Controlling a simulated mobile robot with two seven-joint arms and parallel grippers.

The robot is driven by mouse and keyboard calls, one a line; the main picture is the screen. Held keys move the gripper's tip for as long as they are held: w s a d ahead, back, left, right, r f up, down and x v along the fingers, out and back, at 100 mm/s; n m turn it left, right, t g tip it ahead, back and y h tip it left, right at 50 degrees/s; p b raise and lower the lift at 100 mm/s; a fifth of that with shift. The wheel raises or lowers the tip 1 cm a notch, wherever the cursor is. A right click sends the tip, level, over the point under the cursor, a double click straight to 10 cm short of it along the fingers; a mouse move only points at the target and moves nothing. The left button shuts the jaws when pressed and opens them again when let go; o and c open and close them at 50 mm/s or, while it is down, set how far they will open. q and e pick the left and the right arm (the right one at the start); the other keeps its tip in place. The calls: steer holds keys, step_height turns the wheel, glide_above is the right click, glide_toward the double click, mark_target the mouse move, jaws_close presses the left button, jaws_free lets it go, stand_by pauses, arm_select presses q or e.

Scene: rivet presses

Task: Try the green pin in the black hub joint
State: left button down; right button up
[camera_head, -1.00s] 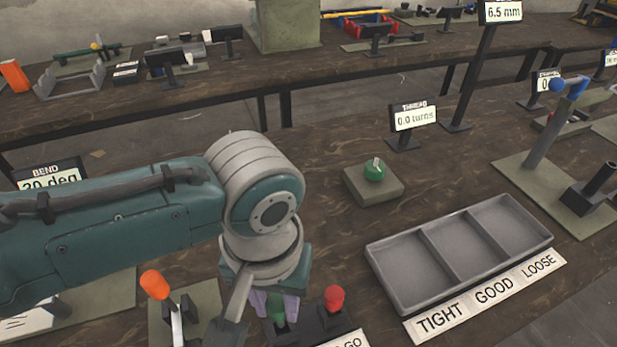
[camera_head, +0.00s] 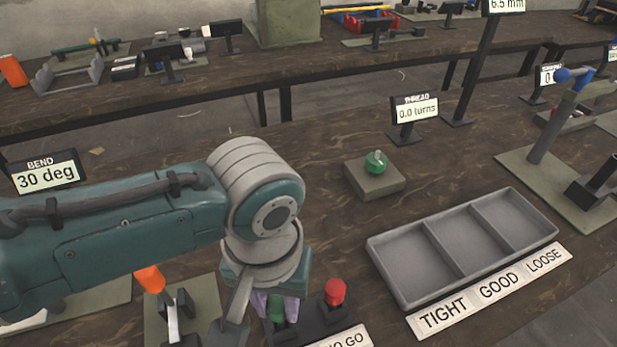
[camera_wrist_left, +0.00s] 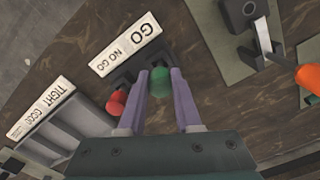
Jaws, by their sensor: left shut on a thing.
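The green pin (camera_head: 277,310) is at the bottom centre of the head view, at the black gauge stand beside a red-topped pin (camera_head: 335,292). My left gripper (camera_head: 276,306) points down with its purple fingers on either side of the green pin's head, shut on it. In the left wrist view the green head (camera_wrist_left: 159,82) shows between the fingertips (camera_wrist_left: 159,88). I cannot tell whether the pin's lower part is still in the stand. I cannot pick out the black hub joint with certainty. My right gripper is not in view.
A grey three-part tray (camera_head: 385,268) marked TIGHT, GOOD and LOOSE lies to the right. A green-knobbed block (camera_head: 372,182) stands behind it. An orange-handled lever (camera_head: 150,279) stands left of the gripper, partly behind my arm. The bench behind the tray is mostly clear.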

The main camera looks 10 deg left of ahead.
arm_select(q)
steer(key=shift+f+b, duration=0.55)
steer(key=shift+f, duration=0.25)
steer(key=c, duration=0.5)
jaws_free()
steer(key=shift+r, duration=0.1)
step_height(320, 180, up, 10)
steer(key=p, duration=0.3)
